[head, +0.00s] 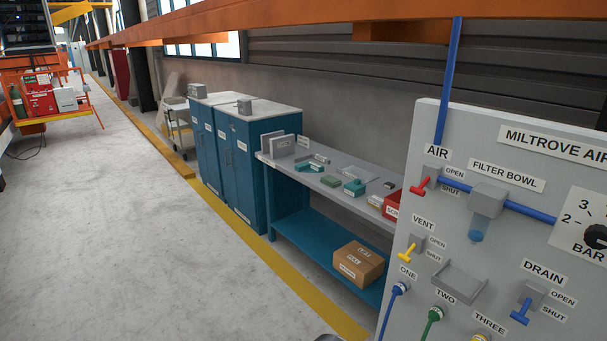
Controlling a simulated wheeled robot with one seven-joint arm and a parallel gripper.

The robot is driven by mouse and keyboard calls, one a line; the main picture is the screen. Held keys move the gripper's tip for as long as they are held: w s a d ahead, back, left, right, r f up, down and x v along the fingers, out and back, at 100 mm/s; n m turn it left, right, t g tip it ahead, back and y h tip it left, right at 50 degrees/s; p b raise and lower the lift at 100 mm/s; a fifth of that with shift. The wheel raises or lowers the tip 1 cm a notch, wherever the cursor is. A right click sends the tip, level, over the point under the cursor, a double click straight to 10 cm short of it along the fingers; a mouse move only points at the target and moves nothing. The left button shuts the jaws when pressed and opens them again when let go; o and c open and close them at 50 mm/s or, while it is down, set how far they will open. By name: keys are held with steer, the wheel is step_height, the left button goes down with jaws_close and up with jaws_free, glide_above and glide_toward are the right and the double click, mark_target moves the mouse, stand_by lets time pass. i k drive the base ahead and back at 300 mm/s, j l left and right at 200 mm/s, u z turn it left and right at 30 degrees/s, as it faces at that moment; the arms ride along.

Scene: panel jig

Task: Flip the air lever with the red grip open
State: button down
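The air lever with the red grip (421,186) is on the grey panel (480,130), under the AIR label (436,152) and at the left end of the horizontal blue pipe. Its grip sticks out to the lower left of its grey body. The OPEN label (455,173) is to its upper right and the SHUT label (450,191) to its right, a little lower. I cannot tell for sure which mark the lever stands at.
Below it on the panel are a yellow vent lever (407,253), a blue drain lever (520,312) and hose ports. The filter bowl (487,205) is close on the right. A blue workbench (320,190) stands left of the panel.

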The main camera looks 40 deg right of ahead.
mark_target(419, 191)
steer(key=z, duration=2.05)
steer(key=i+j+u, duration=0.1)
steer(key=u, duration=0.3)
steer(key=i+j+u, duration=0.15)
steer(key=u, duration=0.2)
steer(key=i+j+u, duration=0.1)
steer(key=u, duration=0.3)
steer(key=i, duration=0.05)
